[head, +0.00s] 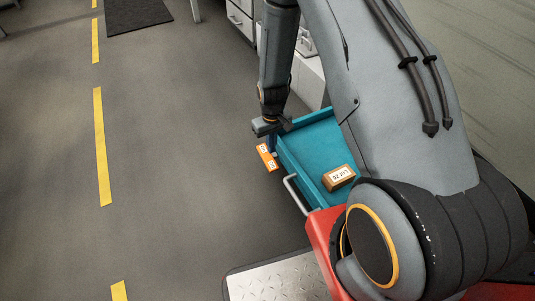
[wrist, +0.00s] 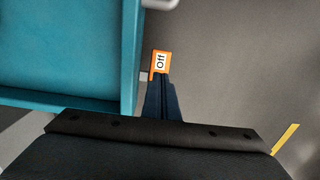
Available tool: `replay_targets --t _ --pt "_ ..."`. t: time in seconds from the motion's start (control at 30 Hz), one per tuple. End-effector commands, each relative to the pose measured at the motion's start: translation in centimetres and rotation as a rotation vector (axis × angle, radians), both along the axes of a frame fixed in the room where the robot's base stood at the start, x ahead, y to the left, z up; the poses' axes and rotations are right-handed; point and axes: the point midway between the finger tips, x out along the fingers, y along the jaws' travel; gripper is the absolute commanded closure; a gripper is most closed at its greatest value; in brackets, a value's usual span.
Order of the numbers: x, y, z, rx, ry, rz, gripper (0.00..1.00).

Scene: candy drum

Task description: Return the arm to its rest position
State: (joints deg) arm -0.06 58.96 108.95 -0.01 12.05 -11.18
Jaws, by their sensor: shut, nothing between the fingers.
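My arm reaches down from the top of the head view, and my gripper (head: 272,149) hangs at the left edge of a teal tray. In the wrist view my gripper (wrist: 164,82) has its two dark fingers together with nothing between them. An orange plate with white labels (head: 267,157) is right by the fingertips, outside the tray wall. In the wrist view this orange plate (wrist: 160,63) shows one label reading "Off", just beyond the fingertips. I cannot tell whether the fingers touch it; its lower part is hidden there.
The teal tray (head: 289,165) holds a small brown box with a white label (head: 339,177). A pale handle (head: 294,192) sticks out from the tray's side. A white cabinet (head: 310,78) stands behind. Open grey floor with a yellow dashed line (head: 101,150) lies to the left.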

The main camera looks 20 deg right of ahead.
Motion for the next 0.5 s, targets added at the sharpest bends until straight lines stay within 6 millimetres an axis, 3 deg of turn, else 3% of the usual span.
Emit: replay_targets --t 0.37,0.5 --pt "0.0 0.1 0.0 0.0 0.0 0.001 1.0" --pt "0.2 1.4 1.9 0.001 -0.006 0.014 1.0"
